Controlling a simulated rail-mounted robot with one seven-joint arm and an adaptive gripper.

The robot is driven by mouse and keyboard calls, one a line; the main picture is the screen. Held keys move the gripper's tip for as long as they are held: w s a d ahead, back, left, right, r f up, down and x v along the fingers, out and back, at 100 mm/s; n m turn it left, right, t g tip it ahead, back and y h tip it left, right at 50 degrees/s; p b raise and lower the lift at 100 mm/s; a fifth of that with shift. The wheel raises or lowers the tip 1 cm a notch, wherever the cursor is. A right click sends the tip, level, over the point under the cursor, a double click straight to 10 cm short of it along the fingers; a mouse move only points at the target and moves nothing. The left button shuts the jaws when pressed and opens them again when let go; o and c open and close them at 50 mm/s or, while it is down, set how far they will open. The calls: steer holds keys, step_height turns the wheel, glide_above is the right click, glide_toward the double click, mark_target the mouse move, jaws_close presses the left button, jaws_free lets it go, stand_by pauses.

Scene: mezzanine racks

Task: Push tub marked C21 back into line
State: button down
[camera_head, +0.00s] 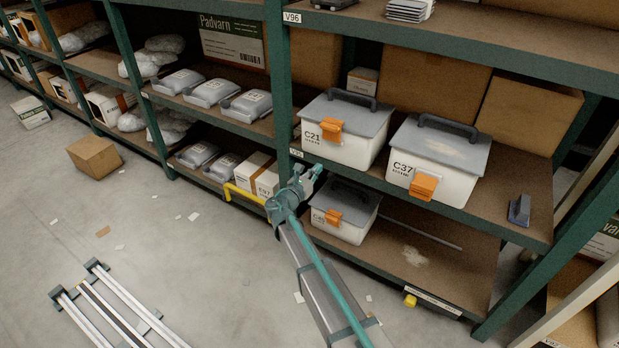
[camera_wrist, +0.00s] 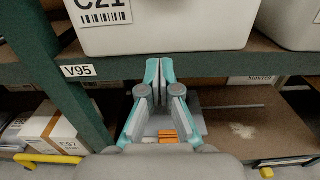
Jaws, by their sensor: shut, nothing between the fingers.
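The tub marked C21 (camera_head: 365,152) is white with a grey lid, a grey handle and an orange latch. It stands upright on the middle shelf beside the left green post, its front close to the shelf edge. In the wrist view the lower front of tub C21 (camera_wrist: 185,28) fills the top. My gripper (camera_head: 318,169) is shut and empty, in front of and below the tub's front. In the wrist view its teal fingertips (camera_wrist: 160,66) overlap the shelf edge just under the tub. I cannot tell whether they touch anything.
A similar tub (camera_head: 350,232) sits on the lower shelf, below my gripper. The shelf edge marked V95 (camera_wrist: 120,70) and green post (camera_head: 279,70) are close by. Cartons (camera_head: 435,82) stand behind.

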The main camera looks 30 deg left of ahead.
mark_target(330, 156)
steer(key=w, duration=0.7)
steer(key=shift+d, duration=0.15)
steer(key=w, duration=0.6)
steer(key=shift+d, duration=0.1)
steer(key=s, duration=1.4)
steer(key=shift+a, duration=0.25)
